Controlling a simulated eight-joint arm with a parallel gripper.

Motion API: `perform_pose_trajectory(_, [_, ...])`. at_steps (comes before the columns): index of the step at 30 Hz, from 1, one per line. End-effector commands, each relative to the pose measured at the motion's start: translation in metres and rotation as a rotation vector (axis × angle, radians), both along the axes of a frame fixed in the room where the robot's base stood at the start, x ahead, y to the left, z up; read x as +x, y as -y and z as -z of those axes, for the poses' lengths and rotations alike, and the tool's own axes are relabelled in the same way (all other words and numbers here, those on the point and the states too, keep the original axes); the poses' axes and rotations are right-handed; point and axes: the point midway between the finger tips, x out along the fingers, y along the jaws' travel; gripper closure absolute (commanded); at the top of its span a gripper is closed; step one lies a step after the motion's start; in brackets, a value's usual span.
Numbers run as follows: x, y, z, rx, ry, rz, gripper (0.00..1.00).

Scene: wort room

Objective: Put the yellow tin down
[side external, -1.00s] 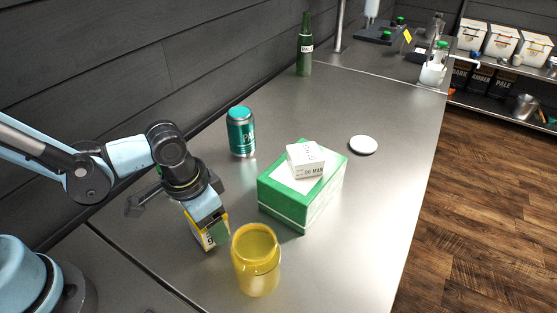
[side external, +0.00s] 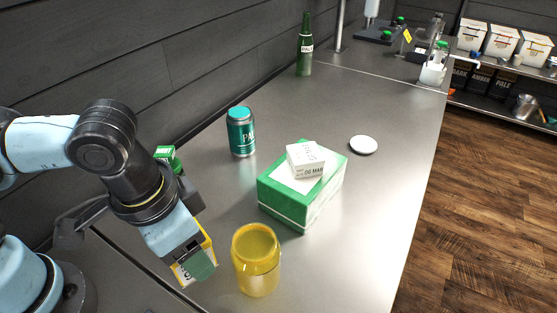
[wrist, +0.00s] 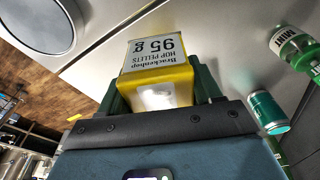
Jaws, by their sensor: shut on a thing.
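The yellow tin (side external: 183,274) is a boxy yellow container with a white label. In the wrist view the tin (wrist: 155,58) sits between the green finger pads, its label reading hop pellets, 95 g. My gripper (side external: 198,262) is shut on it, at the near left of the steel bench (side external: 335,235) in the side view. In the wrist view my gripper (wrist: 160,95) grips its two sides. The tin looks tilted, left of the yellow jar and apart from it. Its underside is hidden, so I cannot tell whether it touches the bench.
A translucent yellow jar (side external: 256,265) stands just right of my gripper. A green box (side external: 310,203) bears a small white carton (side external: 306,162).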

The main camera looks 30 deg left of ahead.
Motion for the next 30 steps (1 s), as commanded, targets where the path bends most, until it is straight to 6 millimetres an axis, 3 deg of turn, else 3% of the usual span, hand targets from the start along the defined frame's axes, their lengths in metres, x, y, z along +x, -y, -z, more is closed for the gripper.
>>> perform_pose_trajectory(5, [-0.005,0.003,-0.010,0.000,0.000,0.001,0.70])
perform_pose_trajectory(15, [-0.005,0.003,-0.055,0.000,0.000,0.000,0.70])
perform_pose_trajectory(23, [0.016,0.030,-0.069,0.000,-0.002,-0.051,0.70])
perform_pose_trajectory(30, [0.046,0.067,-0.079,0.001,-0.003,-0.120,0.70])
